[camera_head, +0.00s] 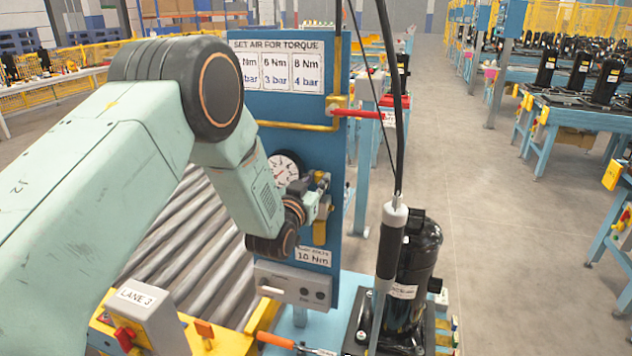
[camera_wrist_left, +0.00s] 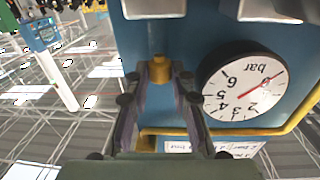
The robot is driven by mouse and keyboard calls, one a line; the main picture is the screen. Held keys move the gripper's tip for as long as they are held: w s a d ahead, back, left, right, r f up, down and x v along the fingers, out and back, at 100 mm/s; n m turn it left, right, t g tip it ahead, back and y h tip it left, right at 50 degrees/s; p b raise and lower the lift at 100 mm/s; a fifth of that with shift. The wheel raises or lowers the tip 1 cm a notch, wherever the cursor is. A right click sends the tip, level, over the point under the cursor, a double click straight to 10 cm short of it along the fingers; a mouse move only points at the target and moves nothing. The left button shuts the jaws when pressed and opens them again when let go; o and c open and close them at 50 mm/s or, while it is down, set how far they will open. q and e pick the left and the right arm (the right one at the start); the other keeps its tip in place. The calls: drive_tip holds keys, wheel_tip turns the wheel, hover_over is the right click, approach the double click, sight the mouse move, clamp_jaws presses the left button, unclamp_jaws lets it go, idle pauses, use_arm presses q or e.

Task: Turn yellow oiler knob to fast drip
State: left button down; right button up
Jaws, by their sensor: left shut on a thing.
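The yellow oiler knob (camera_wrist_left: 159,68) shows in the left wrist view as a small yellow cylinder in front of the blue panel. My left gripper (camera_wrist_left: 160,82) has its two fingers on either side of it, shut on the knob. In the head view my left arm reaches in from the left, and the left gripper (camera_head: 320,196) is at the blue panel (camera_head: 345,150), just right of the round gauge. There the wrist and fingers hide most of the knob. My right gripper is in neither view.
The pressure gauge (camera_head: 285,170) is close to the gripper; it also shows in the left wrist view (camera_wrist_left: 258,90). A red handle (camera_head: 358,113) sticks out above. A hanging tool (camera_head: 390,240) and a black compressor (camera_head: 415,265) stand to the right. A grey box (camera_head: 293,284) is below.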

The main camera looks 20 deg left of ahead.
use_arm(q)
drive_tip(key=shift+d+y, duration=0.1)
drive_tip(key=shift+y, duration=0.3)
drive_tip(key=shift+w+d+n+g+y+b, duration=0.15)
drive_tip(key=shift+n+g+y+b, duration=0.2)
drive_tip(key=shift+n+y, duration=0.75)
drive_tip(key=shift+s+d+n+g+y+b, duration=0.1)
drive_tip(key=shift+d+n+g+y+b, duration=0.25)
drive_tip(key=shift+n+y, duration=0.7)
drive_tip(key=shift+w+n+g+y+b, duration=0.15)
drive_tip(key=shift+n+y+b, duration=0.4)
drive_tip(key=shift+y, duration=1)
drive_tip(key=shift+n+g+y, duration=0.25)
drive_tip(key=shift+n+y, duration=0.05)
drive_tip(key=shift+y, duration=0.2)
drive_tip(key=c, duration=1.4)
unclamp_jaws()
drive_tip(key=shift+s+r, duration=0.1)
drive_tip(key=shift+a, duration=0.1)
drive_tip(key=shift+h, duration=0.5)
